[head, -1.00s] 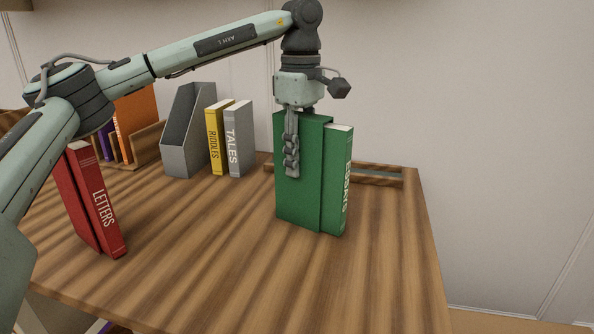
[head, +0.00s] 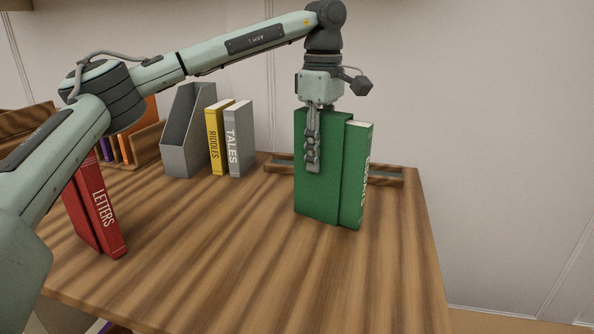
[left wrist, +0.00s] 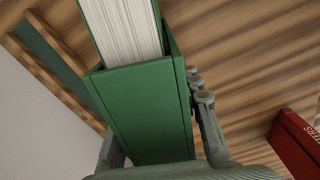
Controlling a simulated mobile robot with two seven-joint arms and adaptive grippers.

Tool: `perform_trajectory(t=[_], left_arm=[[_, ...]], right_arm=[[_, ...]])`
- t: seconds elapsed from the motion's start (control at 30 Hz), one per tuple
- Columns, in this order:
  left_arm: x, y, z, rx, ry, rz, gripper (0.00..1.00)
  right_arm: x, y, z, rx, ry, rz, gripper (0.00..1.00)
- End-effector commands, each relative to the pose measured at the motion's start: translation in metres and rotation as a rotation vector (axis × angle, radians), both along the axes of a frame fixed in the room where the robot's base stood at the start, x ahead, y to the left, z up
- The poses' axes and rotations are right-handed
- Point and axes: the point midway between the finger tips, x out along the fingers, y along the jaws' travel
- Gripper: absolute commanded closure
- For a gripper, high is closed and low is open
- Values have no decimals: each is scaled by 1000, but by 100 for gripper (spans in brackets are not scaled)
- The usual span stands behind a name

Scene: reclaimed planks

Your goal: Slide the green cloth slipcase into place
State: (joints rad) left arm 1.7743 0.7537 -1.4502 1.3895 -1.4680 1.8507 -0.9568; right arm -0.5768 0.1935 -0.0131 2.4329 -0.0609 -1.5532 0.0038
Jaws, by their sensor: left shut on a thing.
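The green cloth slipcase (head: 330,190) stands upright over the table, with a green book (head: 357,190) sticking out of its right side. My left gripper (head: 314,160) points down from above and is shut across the slipcase; one finger lies on the near face, the other is hidden behind it in the head view. The left wrist view shows a finger on either side of the slipcase (left wrist: 145,105) and the white pages of the book (left wrist: 122,25). A low wooden holder with a green-lined slot (head: 386,175) is behind it, partly covered. I cannot tell whether the slipcase touches the table. My right gripper is out of view.
A grey magazine file (head: 187,135), a yellow book (head: 215,140) and a grey book (head: 240,140) stand at the back left. Red books (head: 100,210) stand at the left, partly behind my arm. The front and middle of the table (head: 240,260) are clear.

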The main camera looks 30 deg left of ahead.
Motion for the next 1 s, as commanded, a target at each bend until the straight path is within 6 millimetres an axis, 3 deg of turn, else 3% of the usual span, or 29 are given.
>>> perform_trajectory(t=[1.0], left_arm=[[58, -39, 0, -1, 0, -1, 100]], right_arm=[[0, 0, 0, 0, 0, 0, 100]])
